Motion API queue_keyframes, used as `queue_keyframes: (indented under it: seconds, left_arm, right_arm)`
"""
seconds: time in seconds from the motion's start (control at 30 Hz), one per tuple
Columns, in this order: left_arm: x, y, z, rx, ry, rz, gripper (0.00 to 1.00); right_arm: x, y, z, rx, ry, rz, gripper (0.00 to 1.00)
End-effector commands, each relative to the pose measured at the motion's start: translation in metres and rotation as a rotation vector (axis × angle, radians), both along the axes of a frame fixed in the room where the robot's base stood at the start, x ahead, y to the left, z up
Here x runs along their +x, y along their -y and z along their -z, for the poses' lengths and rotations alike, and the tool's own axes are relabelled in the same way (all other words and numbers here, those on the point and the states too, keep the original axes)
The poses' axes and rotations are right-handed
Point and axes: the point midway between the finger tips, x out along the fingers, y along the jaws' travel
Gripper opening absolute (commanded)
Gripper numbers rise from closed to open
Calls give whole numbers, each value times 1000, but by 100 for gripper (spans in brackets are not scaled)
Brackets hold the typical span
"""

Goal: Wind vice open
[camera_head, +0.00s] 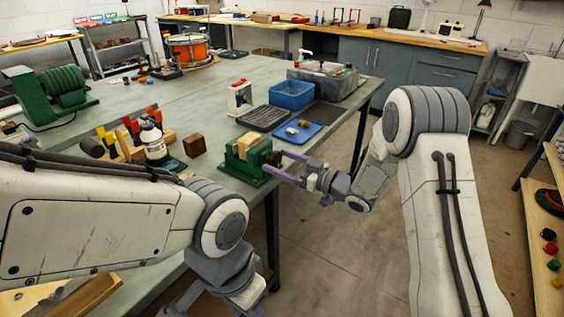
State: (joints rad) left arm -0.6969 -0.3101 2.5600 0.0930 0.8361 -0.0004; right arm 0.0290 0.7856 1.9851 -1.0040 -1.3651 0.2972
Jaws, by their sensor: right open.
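A green bench vice (245,170) sits at the right edge of the workbench, near its front corner. A light tan block (243,148) shows at its jaws; I cannot tell how tightly the jaws press on it. The handle of the vice is too small or hidden to make out. My right gripper (273,161) reaches in from the right, its two purple-padded fingers apart, at the right end of the vice. I cannot tell whether the fingers touch it.
On the workbench (215,88), a blue bin (291,96), a blue tray (298,133) and a black tray (263,118) lie behind the vice. A brown cube (194,145) and a white bottle (153,142) stand to its left. Open floor lies right of the bench.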

Motion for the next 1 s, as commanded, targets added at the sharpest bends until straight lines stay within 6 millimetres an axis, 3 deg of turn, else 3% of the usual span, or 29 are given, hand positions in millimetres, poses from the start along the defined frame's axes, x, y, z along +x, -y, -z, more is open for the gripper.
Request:
queue_keyframes:
  seconds: [0.17,0.27,0.4,0.73,1.0]
  left_arm:
    - [0,0,0,0,0,0,50]
    - [0,0,0,0,0,0,50]
    - [0,0,0,0,0,0,50]
    - [0,0,7,0,0,0,50]
    - [0,0,30,0,0,0,50]
  right_arm:
    - [0,0,0,0,0,0,92]
    - [0,0,0,0,0,0,62]
    - [0,0,0,0,0,1,8]
    - [0,0,1,-25,36,1,7]
    - [0,0,4,-124,172,2,7]
